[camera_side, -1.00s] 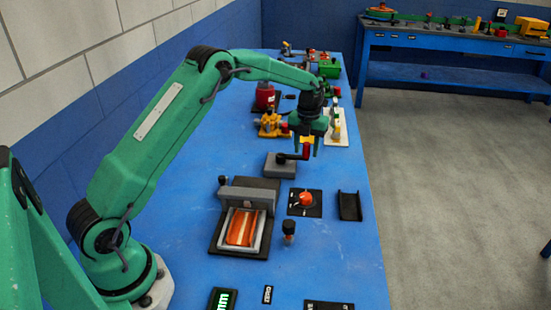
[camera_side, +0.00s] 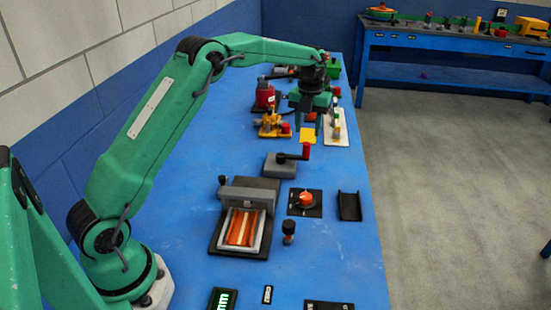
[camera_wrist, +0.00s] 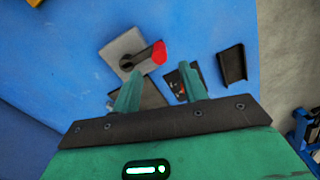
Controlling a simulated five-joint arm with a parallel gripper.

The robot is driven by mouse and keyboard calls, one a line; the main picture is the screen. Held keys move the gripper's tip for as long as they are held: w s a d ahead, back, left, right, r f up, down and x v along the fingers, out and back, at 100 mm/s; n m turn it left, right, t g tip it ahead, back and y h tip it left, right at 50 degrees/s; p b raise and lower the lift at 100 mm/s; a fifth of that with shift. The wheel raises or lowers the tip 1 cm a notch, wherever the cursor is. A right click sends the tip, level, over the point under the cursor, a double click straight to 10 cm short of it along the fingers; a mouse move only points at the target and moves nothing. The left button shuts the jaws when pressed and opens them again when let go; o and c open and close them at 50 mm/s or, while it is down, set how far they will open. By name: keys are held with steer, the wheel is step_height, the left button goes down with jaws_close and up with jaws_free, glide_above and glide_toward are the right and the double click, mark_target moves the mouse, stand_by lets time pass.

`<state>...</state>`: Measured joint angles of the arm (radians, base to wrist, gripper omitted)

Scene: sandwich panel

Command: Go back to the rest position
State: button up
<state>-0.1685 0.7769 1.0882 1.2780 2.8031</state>
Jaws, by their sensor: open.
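My green gripper (camera_side: 310,120) hangs from the arm over the blue table, pointing down. In the wrist view my gripper (camera_wrist: 160,90) shows two green fingers spread apart with nothing between them. In the side view it is above and slightly behind a grey block (camera_side: 280,166) with a black lever and red knob (camera_side: 306,150). The red knob also shows beyond the fingertips in the wrist view (camera_wrist: 159,52).
A black press-like fixture with a sandwich panel (camera_side: 241,228) stands nearer on the table (camera_side: 345,270). A red dial (camera_side: 305,200) and black tray (camera_side: 349,206) lie to its right. Yellow (camera_side: 271,123) and red (camera_side: 264,95) devices stand behind. The table's right edge borders open floor.

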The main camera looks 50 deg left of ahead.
steer(key=shift+r, duration=0.25)
steer(key=shift+r, duration=0.1)
steer(key=shift+s+d+r, duration=0.1)
steer(key=shift+s+r, duration=0.05)
steer(key=shift+r, duration=0.05)
steer(key=s+d+r+n+t, duration=0.1)
steer(key=s+d+r+n, duration=0.2)
steer(key=s+r+n, duration=0.45)
steer(key=s+d+r+n+t, duration=0.2)
steer(key=s+d+r+n, duration=0.1)
steer(key=s+r+n, duration=0.5)
steer(key=s+d+f+n+t, duration=0.1)
steer(key=s+d+f+n, duration=0.1)
steer(key=s+n, duration=0.5)
steer(key=s+d+f+n+t, duration=0.1)
steer(key=s+f+n, duration=0.2)
steer(key=s+n, duration=0.4)
steer(key=s, duration=0.6)
steer(key=shift+d+f+n+t, duration=0.3)
steer(key=shift+d+f+n, duration=0.05)
steer(key=shift+s, duration=0.1)
